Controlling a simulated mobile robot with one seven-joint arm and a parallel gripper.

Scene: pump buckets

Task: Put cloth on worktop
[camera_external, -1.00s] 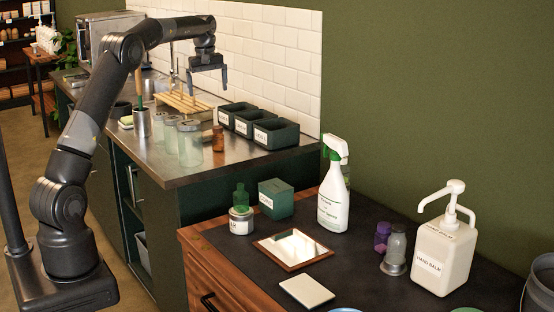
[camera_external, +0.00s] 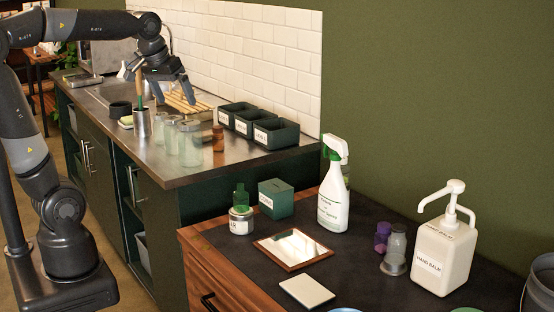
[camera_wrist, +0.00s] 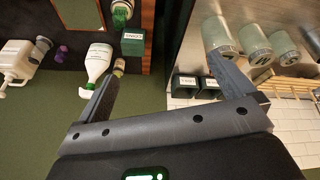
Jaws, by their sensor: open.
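I cannot make out a cloth for certain in either view. The steel worktop (camera_external: 232,166) runs along the tiled wall on a dark green cabinet, with a bare strip along its front edge. My gripper (camera_external: 172,94) hangs above the back part of this worktop, near the wooden slatted rack (camera_external: 190,103). In the wrist view my gripper (camera_wrist: 158,76) has its two fingers wide apart, with nothing between them.
Glass jars (camera_external: 190,147), a brown bottle (camera_external: 218,140), a metal cup (camera_external: 142,124) and dark bins (camera_external: 276,134) crowd the worktop. A lower dark counter (camera_external: 370,290) holds a spray bottle (camera_external: 333,200), a hand balm pump (camera_external: 440,260) and a white square (camera_external: 306,291).

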